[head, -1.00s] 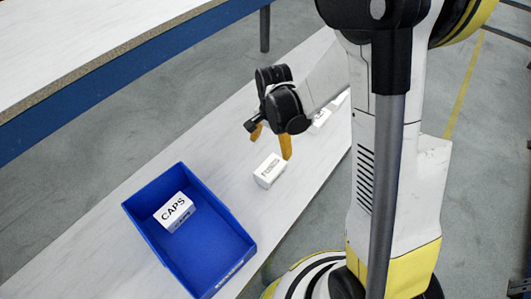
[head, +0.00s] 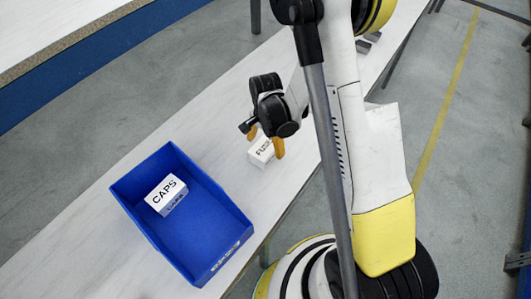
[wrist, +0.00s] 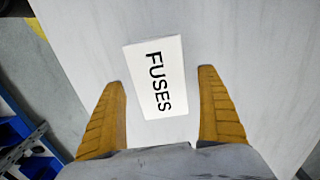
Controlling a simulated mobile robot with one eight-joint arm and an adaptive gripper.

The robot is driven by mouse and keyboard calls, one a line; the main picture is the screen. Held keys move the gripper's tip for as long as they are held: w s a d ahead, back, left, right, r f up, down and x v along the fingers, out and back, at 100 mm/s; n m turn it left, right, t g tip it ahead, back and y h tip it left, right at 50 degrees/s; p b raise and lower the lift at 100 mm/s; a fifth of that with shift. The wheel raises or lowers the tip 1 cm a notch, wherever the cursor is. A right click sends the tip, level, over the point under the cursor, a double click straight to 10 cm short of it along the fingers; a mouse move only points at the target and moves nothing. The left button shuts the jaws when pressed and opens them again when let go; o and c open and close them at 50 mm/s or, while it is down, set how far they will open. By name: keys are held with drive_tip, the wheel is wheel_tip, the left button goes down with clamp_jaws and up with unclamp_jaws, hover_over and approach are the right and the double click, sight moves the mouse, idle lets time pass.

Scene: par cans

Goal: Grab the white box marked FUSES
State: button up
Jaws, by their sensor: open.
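The white box marked FUSES (wrist: 156,80) lies on the white bench, its label facing up in the wrist view. In the head view the same box (head: 260,152) is partly hidden behind my fingers. My gripper (wrist: 163,110) is open, with one orange finger on each side of the lower part of the box. There is a gap between each finger and the box. In the head view my gripper (head: 265,140) hangs over the box. I cannot tell how far the fingertips are above the bench.
A blue bin (head: 205,245) stands on the bench (head: 110,225) to the left of the FUSES box. A white box marked CAPS (head: 167,192) lies in it. Another table (head: 60,25) stands at the upper left. Bare bench surrounds the FUSES box.

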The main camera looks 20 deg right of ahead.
drive_tip(key=shift+f, duration=0.2)
drive_tip(key=c, duration=1.4)
drive_tip(key=shift+o, duration=0.2)
drive_tip(key=shift+r, duration=0.1)
